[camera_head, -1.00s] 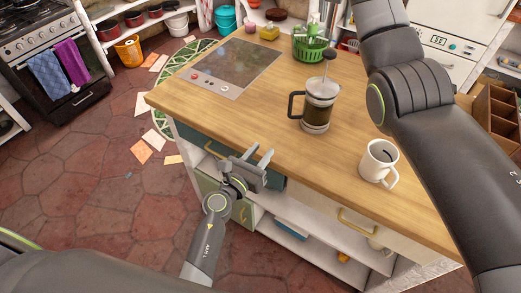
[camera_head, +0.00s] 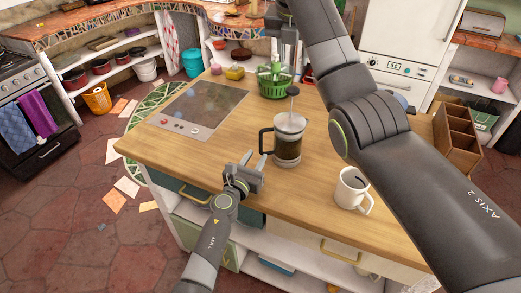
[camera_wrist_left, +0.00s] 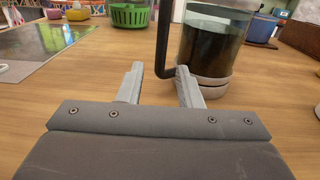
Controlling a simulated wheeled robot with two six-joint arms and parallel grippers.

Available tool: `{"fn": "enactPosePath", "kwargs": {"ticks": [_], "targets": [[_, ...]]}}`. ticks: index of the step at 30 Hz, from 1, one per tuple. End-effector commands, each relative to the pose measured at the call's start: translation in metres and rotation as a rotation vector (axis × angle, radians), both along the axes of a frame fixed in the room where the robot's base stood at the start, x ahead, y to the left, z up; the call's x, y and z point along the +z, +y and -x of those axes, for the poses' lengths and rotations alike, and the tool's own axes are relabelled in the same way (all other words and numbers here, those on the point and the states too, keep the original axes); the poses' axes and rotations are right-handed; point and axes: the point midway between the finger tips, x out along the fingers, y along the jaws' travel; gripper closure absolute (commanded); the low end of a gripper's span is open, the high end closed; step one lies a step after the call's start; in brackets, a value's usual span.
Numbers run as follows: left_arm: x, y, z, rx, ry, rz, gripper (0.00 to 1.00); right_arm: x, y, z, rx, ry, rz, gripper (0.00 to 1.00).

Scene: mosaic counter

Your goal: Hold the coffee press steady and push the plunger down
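The coffee press (camera_head: 289,150) stands upright on the wooden counter, a glass jug with dark liquid. Its plunger is raised, with the knob (camera_head: 294,91) well above the lid. Its black handle (camera_head: 265,143) points left. My left gripper (camera_head: 256,157) is open at the counter's near edge, just short of the handle. In the left wrist view the handle (camera_wrist_left: 163,45) shows between and beyond the open fingertips, and the jug (camera_wrist_left: 210,45) is beyond the right finger. My right gripper (camera_head: 284,28) is at the top, above and behind the press in the picture; its fingers are unclear.
A white mug (camera_head: 351,187) stands right of the press. A green basket (camera_head: 272,84) is behind it, and a dark cooktop (camera_head: 200,108) lies to the left. A wooden compartment box (camera_head: 457,140) stands at right. Counter between cooktop and press is clear.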

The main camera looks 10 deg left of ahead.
Motion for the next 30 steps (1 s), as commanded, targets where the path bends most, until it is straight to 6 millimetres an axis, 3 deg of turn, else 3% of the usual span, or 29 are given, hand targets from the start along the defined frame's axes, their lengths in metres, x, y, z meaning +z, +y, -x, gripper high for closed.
{"fn": "enactPosePath", "kwargs": {"ticks": [4,13,30], "targets": [[0.001,-0.005,-0.017,0.0,0.001,-0.001,0.68,0.0,0.0,0.0,0.0,0.0,0.0,0.64],[0.001,-0.011,-0.034,-0.002,-0.001,0.0,0.68,0.0,0.0,0.0,0.0,0.0,0.0,0.64],[0.0,-0.013,-0.044,0.001,0.002,-0.001,0.68,0.0,0.0,0.0,0.0,0.0,0.0,0.64]]}}
